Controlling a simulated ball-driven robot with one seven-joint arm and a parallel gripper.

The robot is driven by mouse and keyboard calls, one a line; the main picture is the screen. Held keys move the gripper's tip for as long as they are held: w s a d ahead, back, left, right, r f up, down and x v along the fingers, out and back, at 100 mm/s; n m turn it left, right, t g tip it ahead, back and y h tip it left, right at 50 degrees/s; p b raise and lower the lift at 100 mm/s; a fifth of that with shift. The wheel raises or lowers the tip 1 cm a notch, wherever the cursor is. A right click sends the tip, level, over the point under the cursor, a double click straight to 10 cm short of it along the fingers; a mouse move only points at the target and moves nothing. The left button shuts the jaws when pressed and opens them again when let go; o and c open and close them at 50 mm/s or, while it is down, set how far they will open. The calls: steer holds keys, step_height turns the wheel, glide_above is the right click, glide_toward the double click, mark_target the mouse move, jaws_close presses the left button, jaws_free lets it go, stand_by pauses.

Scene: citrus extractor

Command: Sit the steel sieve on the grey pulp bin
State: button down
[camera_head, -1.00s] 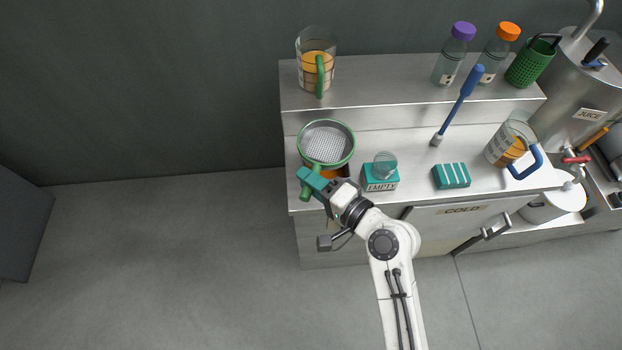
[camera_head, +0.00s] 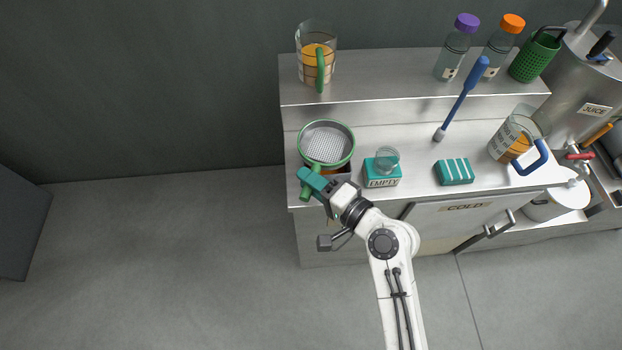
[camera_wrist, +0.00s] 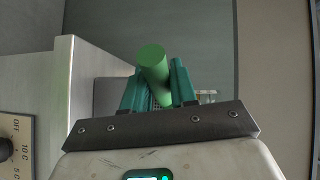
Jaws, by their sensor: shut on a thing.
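The steel sieve, with a round mesh bowl and green rim (camera_head: 326,143), is at the left end of the steel counter in the head view. My gripper (camera_head: 312,182), with teal fingers, is shut on the sieve's green handle. The handle (camera_wrist: 153,68) also shows end-on between the fingers (camera_wrist: 159,90) in the wrist view. A small orange and dark patch shows under the sieve's lower right edge; the sieve hides most of what is beneath it. I cannot make out the grey pulp bin, nor tell whether the sieve rests on anything.
A teal box marked EMPTY (camera_head: 382,180) with a glass on it stands close right of my gripper. A striped teal block (camera_head: 455,172) and a blue-handled jug (camera_head: 512,140) are further right. Another jug (camera_head: 317,60) and bottles stand on the raised shelf.

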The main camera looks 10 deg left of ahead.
steer(key=shift+f+b, duration=0.5)
steer(key=shift+f, duration=0.15)
steer(key=c, duration=0.8)
jaws_free()
steer(key=shift+d, duration=0.15)
steer(key=b+v, duration=0.1)
steer(key=v, duration=0.9)
steer(key=shift+s+d+b, duration=0.2)
steer(key=shift+d+b, duration=0.05)
steer(key=shift+b, duration=0.05)
steer(key=shift+r, duration=0.15)
